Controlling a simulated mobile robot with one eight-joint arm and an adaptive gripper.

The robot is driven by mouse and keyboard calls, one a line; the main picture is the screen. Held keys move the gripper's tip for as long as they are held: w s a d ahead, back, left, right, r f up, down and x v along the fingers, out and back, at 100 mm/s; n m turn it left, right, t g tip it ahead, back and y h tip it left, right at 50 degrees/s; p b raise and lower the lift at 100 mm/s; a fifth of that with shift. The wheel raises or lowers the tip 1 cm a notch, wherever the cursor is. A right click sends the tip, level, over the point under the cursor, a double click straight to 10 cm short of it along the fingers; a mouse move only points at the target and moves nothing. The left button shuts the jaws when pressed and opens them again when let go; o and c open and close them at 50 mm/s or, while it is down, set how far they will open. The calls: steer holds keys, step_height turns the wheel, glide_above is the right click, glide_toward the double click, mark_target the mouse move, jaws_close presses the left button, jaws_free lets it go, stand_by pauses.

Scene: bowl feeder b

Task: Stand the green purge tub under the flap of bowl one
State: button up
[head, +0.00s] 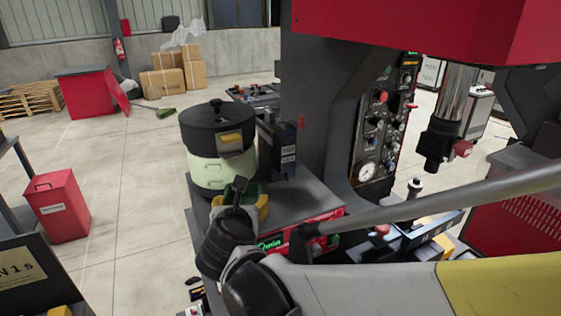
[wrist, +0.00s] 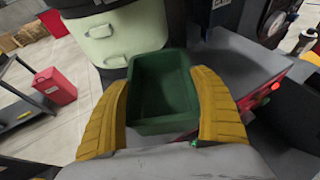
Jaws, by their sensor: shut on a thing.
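The green purge tub (wrist: 163,122) is an open, empty box in the wrist view. The yellow fingers of my gripper (wrist: 164,82) are shut on its left and right sides. In the head view my gripper (head: 243,203) is at the machine's left corner, and the tub (head: 249,189) is mostly hidden behind it. Bowl one seems to be the black-topped bowl (head: 207,122) on a pale green base (head: 206,172). Its flap (head: 230,142) is yellow and grey, on the front, above the tub. I cannot tell whether the tub touches the grey deck.
A dark box (head: 283,150) stands right of the bowl on the grey deck (head: 308,198). A grey column and a gauge panel (head: 377,130) rise farther right. A red bin (head: 58,207) stands on the floor at the left. The floor between is clear.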

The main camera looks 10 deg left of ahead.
steer(key=shift+w+a+f+b, duration=0.15)
steer(key=shift+f+b, duration=0.2)
steer(key=shift+f, duration=0.65)
steer(key=shift+f, duration=0.1)
steer(key=shift+f, duration=0.15)
steer(key=o, duration=1.3)
